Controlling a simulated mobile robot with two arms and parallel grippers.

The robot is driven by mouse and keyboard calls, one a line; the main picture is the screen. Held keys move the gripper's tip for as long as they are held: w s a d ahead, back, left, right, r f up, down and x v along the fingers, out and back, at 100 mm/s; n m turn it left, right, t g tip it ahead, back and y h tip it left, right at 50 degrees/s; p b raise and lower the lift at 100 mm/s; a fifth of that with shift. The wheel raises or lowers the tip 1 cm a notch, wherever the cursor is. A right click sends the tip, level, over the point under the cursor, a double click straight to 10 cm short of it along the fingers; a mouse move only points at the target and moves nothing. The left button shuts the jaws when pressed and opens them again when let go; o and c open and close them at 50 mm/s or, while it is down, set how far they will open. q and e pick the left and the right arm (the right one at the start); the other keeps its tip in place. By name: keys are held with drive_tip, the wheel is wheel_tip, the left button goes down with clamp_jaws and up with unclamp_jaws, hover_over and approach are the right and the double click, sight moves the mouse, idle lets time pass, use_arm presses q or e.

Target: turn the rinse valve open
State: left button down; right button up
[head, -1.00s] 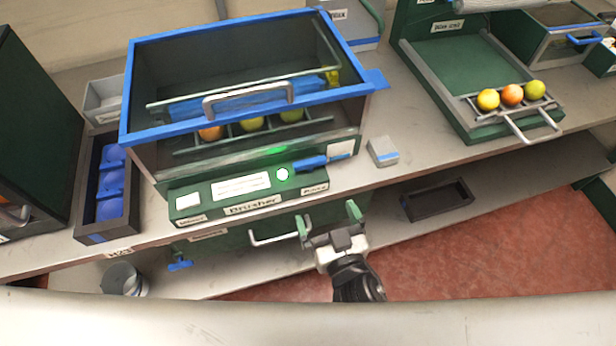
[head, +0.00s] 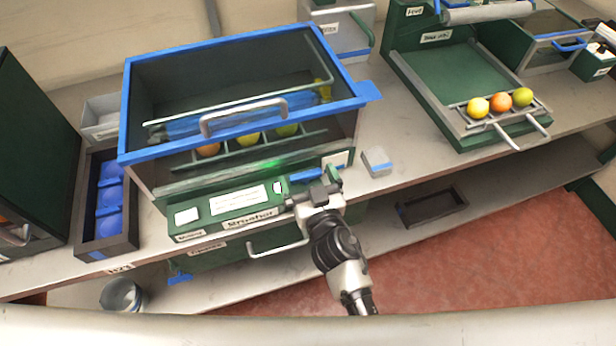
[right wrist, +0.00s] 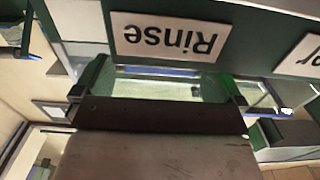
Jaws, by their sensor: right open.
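The brusher (head: 250,219) is a green panel below a blue-framed glass box. The blue rinse valve lever (head: 302,176) sits at the right of the panel, lying roughly level and partly covered by my gripper. My right gripper (head: 308,184) is open right at the lever, its fingers spread to either side. I cannot tell whether it touches the lever. In the right wrist view, the Rinse label (right wrist: 170,37) appears upside down just beyond the open fingers (right wrist: 162,84), and a narrow blue strip shows between them. My left gripper is not in view.
Several fruits sit inside the box behind its grey handle (head: 243,116). A small grey block (head: 377,162) stands right of the panel. A dark tray (head: 433,207) lies on the lower shelf. A blue-celled crate (head: 108,242) stands at the left.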

drive_tip(key=c, duration=0.9)
drive_tip(key=shift+r+y+p, duration=0.1)
drive_tip(key=shift+y+p, duration=0.2)
drive_tip(key=shift+p, duration=0.1)
drive_tip(key=n+y+p, duration=0.1)
drive_tip(key=n+g+y+p, duration=0.1)
drive_tip(key=p, duration=0.1)
drive_tip(key=n+g+y+p, duration=0.1)
drive_tip(key=p, duration=0.1)
drive_tip(key=shift+w+d+r+y, duration=0.15)
drive_tip(key=shift+d+y, duration=0.15)
drive_tip(key=shift+y, duration=0.1)
drive_tip(key=shift+w+d+f+n+g+y+p, duration=0.15)
drive_tip(key=shift+n+g+y+p, duration=0.35)
drive_tip(key=shift+n+g+y, duration=0.25)
drive_tip(key=shift+s+a+f+n+g+y+p, duration=0.1)
drive_tip(key=shift+n+g+y+p, duration=0.4)
drive_tip(key=shift+n+g+y, duration=0.25)
drive_tip(key=o, duration=0.9)
drive_tip(key=shift+d, duration=0.1)
